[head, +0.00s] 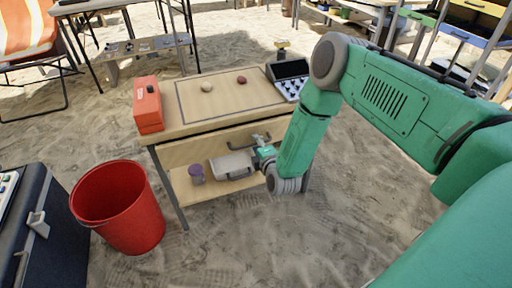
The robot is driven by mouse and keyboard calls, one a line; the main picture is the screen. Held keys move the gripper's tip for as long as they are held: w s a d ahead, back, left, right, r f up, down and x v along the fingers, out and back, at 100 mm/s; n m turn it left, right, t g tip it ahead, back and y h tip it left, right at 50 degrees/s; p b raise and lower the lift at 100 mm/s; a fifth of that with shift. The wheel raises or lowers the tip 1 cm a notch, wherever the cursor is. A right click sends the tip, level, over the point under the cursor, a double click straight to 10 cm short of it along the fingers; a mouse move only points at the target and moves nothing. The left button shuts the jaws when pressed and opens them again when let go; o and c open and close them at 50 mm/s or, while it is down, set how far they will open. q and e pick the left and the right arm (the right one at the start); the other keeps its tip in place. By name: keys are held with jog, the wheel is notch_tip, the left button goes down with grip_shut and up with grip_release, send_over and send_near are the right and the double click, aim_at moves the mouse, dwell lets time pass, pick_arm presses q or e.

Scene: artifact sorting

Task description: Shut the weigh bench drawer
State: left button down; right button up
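The weigh bench (176,121) is a light wooden table with dark metal legs in the middle of the head view. Its drawer front (200,148) shows below the top, with a dark bar handle (261,137) toward its right end. I cannot tell how far the drawer stands out from the bench. My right arm hides the bench's right front corner. My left gripper is out of view.
An orange box (148,105), two small lumps and a dark device (288,72) are on top. A red bucket (118,210) stands front left, beside a dark case (55,240). Sand in front is clear.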

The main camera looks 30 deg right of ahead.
jog(key=shift+w+a+r, duration=0.1)
jog(key=shift+a+r, duration=0.3)
jog(key=shift+a, duration=0.55)
jog(key=c, duration=0.3)
grip_shut()
jog(key=shift+d+f, duration=0.1)
jog(key=shift+d, duration=0.3)
jog(key=shift+w+d+f, duration=0.1)
jog(key=shift+w+d, duration=0.2)
jog(key=shift+w, duration=0.25)
jog(key=shift+w+d, duration=0.25)
jog(key=shift+w, duration=0.3)
jog(key=shift+o, duration=1.5)
grip_release()
jog(key=shift+s, duration=0.25)
jog(key=shift+a, duration=0.1)
